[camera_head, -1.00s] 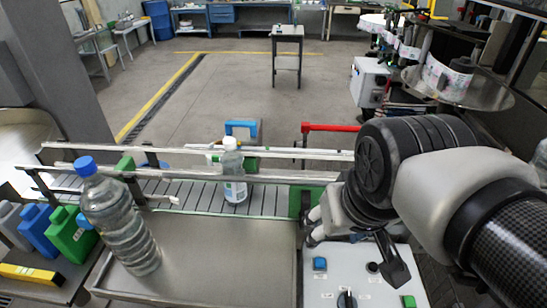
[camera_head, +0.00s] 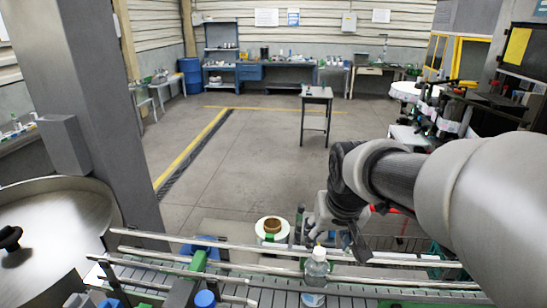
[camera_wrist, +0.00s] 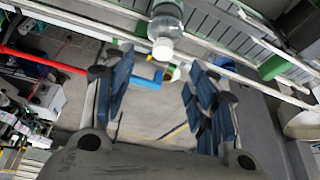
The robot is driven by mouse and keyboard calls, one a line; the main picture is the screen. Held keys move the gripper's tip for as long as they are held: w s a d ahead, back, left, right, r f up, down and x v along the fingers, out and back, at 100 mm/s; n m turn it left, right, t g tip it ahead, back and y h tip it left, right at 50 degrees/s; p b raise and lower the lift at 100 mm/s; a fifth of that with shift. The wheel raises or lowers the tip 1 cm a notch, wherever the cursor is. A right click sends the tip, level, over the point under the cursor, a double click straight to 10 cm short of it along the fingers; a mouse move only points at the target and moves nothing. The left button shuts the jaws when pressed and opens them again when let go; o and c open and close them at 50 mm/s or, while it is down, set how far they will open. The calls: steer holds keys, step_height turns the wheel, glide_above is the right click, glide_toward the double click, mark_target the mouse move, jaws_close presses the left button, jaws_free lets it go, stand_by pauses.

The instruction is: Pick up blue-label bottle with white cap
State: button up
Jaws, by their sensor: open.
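The clear bottle with a white cap (camera_head: 316,272) stands upright on the conveyor (camera_head: 260,296), between its metal guide rails. Part of its label shows low on the body. In the wrist view the bottle (camera_wrist: 167,18) is at the top centre, its white cap towards the picture's middle. My gripper (camera_wrist: 152,78) is open, with its blue-padded fingers apart and nothing between them. The cap appears beyond the gap between the fingers, not in it. In the head view my gripper (camera_head: 342,238) is just above and right of the bottle.
A blue-capped bottle (camera_head: 205,299) shows at the bottom edge, left of the white-capped one. Guide rails (camera_head: 150,238) run along the conveyor. A label roll (camera_head: 272,228) lies behind it. A grey pillar (camera_head: 85,90) stands at left. Open floor lies beyond, with a small table (camera_head: 316,93).

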mark_target(320, 252)
steer(key=x, duration=1)
steer(key=shift+w+a+f, duration=0.1)
steer(key=shift+w+a, duration=0.1)
steer(key=shift+a, duration=0.1)
steer(key=shift+s, duration=0.1)
steer(key=shift+c, duration=0.3)
jaws_close()
stand_by(0.4)
